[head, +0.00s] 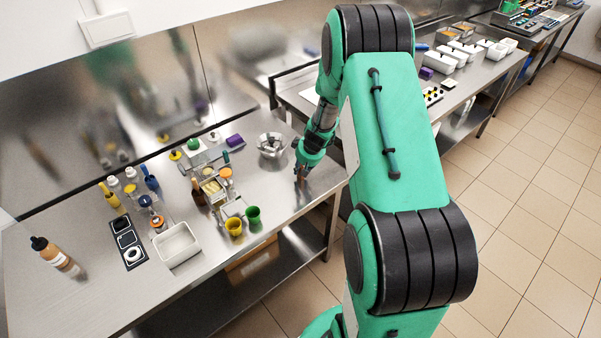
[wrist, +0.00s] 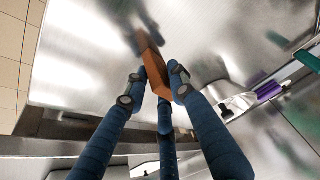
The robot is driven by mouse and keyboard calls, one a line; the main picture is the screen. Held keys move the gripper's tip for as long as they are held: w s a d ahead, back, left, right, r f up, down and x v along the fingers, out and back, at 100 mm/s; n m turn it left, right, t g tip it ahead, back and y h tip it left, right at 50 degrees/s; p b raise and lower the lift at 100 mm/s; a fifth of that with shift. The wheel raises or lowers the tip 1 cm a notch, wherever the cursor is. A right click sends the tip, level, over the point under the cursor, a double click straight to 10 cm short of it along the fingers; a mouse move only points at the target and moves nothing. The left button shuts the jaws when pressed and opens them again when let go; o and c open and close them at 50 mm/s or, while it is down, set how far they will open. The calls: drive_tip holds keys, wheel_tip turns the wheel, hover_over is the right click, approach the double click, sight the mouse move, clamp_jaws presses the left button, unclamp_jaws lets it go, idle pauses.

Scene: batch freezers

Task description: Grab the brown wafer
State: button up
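The brown wafer (wrist: 156,74) is a narrow orange-brown block between my gripper's fingers in the wrist view. My gripper (wrist: 158,82) has one dark blue finger close against each side of the wafer and a third finger behind it. The fingers appear closed on it. The wafer's far end meets its darker reflection in the steel, so it seems to be at or very near the counter. In the head view, my gripper (head: 301,174) points down at the counter's right part, and only a small brown bit shows at its fingertips.
A faceted metal bowl (head: 271,146) stands just left of my gripper. Green (head: 253,214) and yellow (head: 234,227) cups stand near the counter's front edge. A white tray (head: 178,246), bottles and small tools fill the left part. The steel counter (head: 290,208) is bare in front of my gripper.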

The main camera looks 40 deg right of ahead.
drive_tip(key=c, duration=0.3)
drive_tip(key=shift+r, duration=0.45)
wheel_tip(320, 180, up, 3)
drive_tip(key=shift+r+p, duration=0.1)
drive_tip(key=shift+p, duration=0.5)
drive_tip(key=s+a, duration=0.4)
drive_tip(key=s, duration=0.3)
drive_tip(key=s+a, duration=0.3)
drive_tip(key=s, duration=0.4)
drive_tip(key=shift+a+r+b, duration=0.35)
drive_tip(key=shift+r+b, duration=0.1)
